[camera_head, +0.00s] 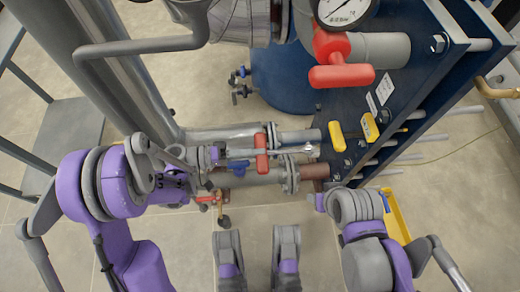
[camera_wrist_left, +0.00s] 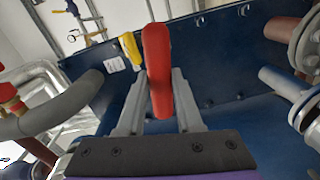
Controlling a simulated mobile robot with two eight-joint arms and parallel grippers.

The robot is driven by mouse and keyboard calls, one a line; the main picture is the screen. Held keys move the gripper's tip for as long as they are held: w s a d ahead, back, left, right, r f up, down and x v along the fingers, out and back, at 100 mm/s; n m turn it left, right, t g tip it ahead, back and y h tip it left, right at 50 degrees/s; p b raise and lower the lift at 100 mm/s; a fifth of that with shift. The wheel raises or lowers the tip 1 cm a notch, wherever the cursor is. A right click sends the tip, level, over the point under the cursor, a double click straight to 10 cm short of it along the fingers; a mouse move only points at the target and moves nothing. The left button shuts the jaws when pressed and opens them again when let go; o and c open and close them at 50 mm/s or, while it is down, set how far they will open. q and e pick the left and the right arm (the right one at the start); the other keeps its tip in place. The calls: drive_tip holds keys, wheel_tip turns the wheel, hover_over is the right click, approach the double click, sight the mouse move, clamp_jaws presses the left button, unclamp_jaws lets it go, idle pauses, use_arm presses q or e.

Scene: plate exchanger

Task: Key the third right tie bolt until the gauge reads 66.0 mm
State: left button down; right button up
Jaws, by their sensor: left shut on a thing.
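My left gripper (camera_head: 258,152) points right towards the dark blue frame plate (camera_head: 395,85). It is shut on the red grip of the key (camera_head: 262,153). In the left wrist view the red grip (camera_wrist_left: 157,75) stands between my left fingertips (camera_wrist_left: 160,85). A pale metal shaft with a bright end (camera_head: 309,150) lies right of the grip. I cannot tell whether this end is seated on a bolt. Bolt ends show along the plate, but I cannot tell which is the third right one. My right gripper (camera_head: 322,200) is near the plate's lower end, its fingers unclear.
A round dial gauge (camera_head: 345,8) is cut off at the top; its reading is unclear. A large red valve handle (camera_head: 340,77) juts out below it. Two yellow pieces (camera_head: 337,136) (camera_head: 369,127) are on the plate. Flanged pipes (camera_head: 230,135) run close to my left gripper.

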use_arm(q)
approach(306, 151)
drive_tip(key=shift+w+d+f, duration=0.15)
drive_tip(key=shift+d+f, duration=0.05)
drive_tip(key=shift+d, duration=1)
drive_tip(key=shift+w+d+f, duration=0.1)
drive_tip(key=shift+d+f, duration=0.1)
drive_tip(key=shift+d, duration=1.05)
drive_tip(key=shift+d, duration=0.55)
drive_tip(key=shift+d, duration=0.75)
drive_tip(key=shift+d, duration=0.7)
